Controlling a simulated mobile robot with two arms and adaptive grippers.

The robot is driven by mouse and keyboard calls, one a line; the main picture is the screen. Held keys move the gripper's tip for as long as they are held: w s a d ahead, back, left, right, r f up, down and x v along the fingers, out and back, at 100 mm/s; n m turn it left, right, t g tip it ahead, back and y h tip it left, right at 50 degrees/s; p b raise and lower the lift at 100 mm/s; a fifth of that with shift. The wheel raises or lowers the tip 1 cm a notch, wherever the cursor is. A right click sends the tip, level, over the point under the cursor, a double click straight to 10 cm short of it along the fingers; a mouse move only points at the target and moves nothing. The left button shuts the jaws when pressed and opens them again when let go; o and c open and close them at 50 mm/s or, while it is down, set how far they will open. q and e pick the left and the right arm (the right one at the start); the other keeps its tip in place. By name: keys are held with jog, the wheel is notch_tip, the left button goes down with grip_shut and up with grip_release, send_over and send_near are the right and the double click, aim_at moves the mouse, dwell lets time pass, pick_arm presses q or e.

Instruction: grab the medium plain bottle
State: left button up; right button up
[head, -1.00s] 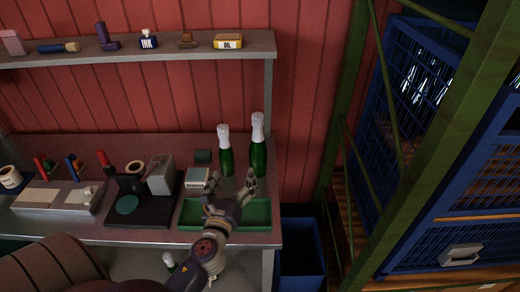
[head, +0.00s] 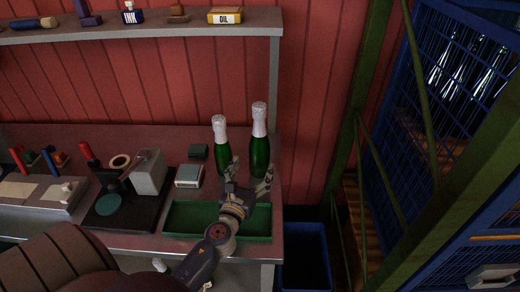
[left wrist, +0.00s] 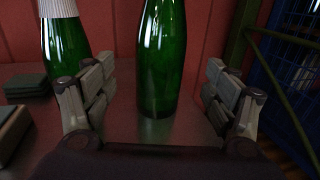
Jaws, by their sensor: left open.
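Two green bottles with white-foiled necks stand upright at the back of the bench. The left, shorter one (head: 222,155) and the right, taller one (head: 260,150) are side by side; I cannot tell which is the medium plain one. My left gripper (head: 248,177) is open and empty just in front of the right bottle. In the left wrist view the right bottle (left wrist: 162,60) stands between and beyond the open fingers, with its top out of frame. The left bottle (left wrist: 64,45) is beyond the left finger. My right gripper is not in view.
A green tray (head: 185,218) lies below my left gripper. A small box (head: 189,176) and a dark green block (head: 198,151) sit left of the bottles. A black-based press (head: 125,205) stands further left. A shelf (head: 150,29) runs above; a blue bin (head: 305,255) stands right.

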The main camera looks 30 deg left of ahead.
aim_at(256, 159)
pick_arm(q)
jog(key=x, duration=0.2)
jog(key=shift+w, duration=0.3)
jog(key=x, duration=0.2)
jog(key=p+x, duration=0.1)
jog(key=x, duration=0.1)
jog(key=shift+a+r, duration=0.1)
jog(key=shift+r, duration=0.2)
jog(key=shift+w+a+f, duration=0.1)
jog(key=shift+w+a, duration=0.05)
jog(key=shift+w, duration=0.5)
jog(key=shift+s, duration=0.1)
jog(key=c, duration=1.6)
grip_shut()
jog(key=shift+r, duration=0.3)
